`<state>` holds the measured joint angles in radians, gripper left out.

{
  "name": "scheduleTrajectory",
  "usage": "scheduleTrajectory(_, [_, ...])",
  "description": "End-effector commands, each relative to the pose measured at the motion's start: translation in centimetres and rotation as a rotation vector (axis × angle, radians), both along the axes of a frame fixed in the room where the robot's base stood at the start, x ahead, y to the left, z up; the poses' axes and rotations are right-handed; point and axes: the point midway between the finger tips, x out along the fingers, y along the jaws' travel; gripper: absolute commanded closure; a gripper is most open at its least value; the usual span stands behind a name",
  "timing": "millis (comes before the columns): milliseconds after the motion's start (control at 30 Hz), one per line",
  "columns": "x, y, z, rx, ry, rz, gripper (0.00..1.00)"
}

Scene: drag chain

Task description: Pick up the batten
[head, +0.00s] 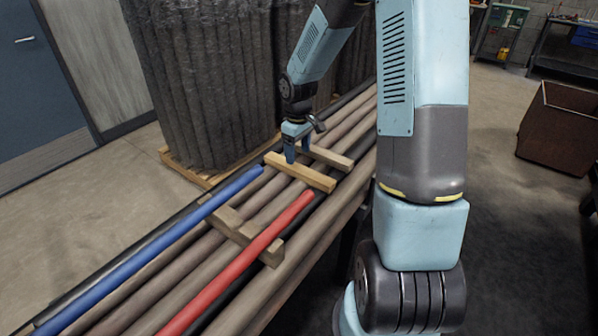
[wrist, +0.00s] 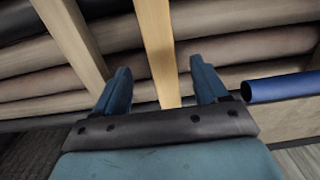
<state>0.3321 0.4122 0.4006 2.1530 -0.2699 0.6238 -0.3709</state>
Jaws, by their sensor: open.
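A pale yellow wooden batten (head: 300,172) lies across a rack of long brown pipes. In the wrist view a pale batten (wrist: 157,45) runs up the picture, its near end in line with the gap between my fingers. My gripper (head: 297,154) is open and empty, at the far left part of the yellow batten. Its two blue fingers (wrist: 162,85) show spread apart in the wrist view, one on each side of the batten's line. I cannot tell how far above the batten the fingertips are.
A second batten (head: 330,157) lies just behind, also at left in the wrist view (wrist: 72,40). Another crosspiece (head: 230,227) lies nearer. A blue pipe (head: 160,240) and a red pipe (head: 245,258) lie along the rack. A wrapped bundle (head: 205,80) stands behind.

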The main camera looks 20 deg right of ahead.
Motion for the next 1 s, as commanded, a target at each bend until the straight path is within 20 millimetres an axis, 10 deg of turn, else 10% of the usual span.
scheduleTrajectory(1000, [-0.1, 0.0, -6.5, 0.001, -0.002, -0.001, 0.32])
